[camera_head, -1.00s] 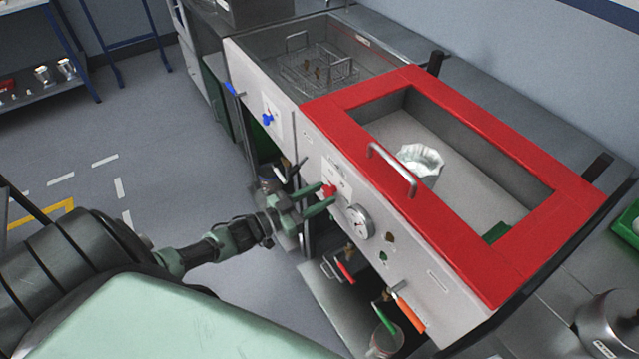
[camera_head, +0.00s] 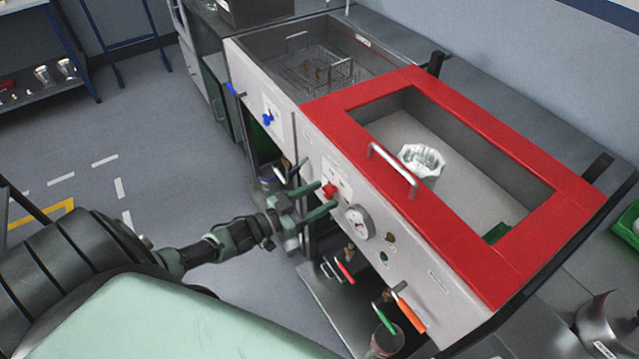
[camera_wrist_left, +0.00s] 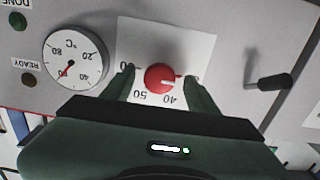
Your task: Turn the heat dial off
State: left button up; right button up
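The heat dial is a small red round knob (camera_head: 329,189) on the pale front panel, below the red-framed tank. In the left wrist view the red dial (camera_wrist_left: 160,77) sits on a white scale plate, seen upside down, with 40 and 50 readable. My left gripper (camera_head: 328,195) is open at the panel. In the left wrist view its fingers (camera_wrist_left: 158,80) stand on either side of the dial, with gaps visible, so it is not gripped. The right gripper is not in view.
A white temperature gauge (camera_wrist_left: 75,60) is beside the dial, and a dark lever (camera_wrist_left: 270,81) on the other side. A blue valve handle (camera_head: 268,119) is further along the panel. An orange-handled lever (camera_head: 409,309) and a bucket (camera_head: 385,341) are lower down.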

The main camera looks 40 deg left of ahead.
pick_arm(q)
jog(key=v, duration=0.7)
jog(key=shift+s+a+b, duration=0.15)
jog(key=shift+s+b, duration=0.2)
jog(key=shift+b, duration=0.05)
jog(key=s+f+n+g+y, duration=0.1)
jog(key=s+f+g+y, duration=0.35)
jog(key=f, duration=0.95)
jog(key=s+f+n+g+y, duration=0.2)
jog(key=s+f, duration=0.6)
jog(key=f, duration=0.5)
jog(key=s+d+f+g, duration=0.4)
jog(key=s+d+f, duration=0.2)
jog(key=s, duration=0.5)
jog(key=s+d+f+m+g, duration=0.1)
jog(key=s+d+f+g, duration=0.4)
jog(key=s+f, duration=0.3)
jog(key=s+d, duration=0.1)
jog(key=s, duration=0.3)
jog(key=shift+s, duration=0.15)
jog(key=shift+d, duration=0.15)
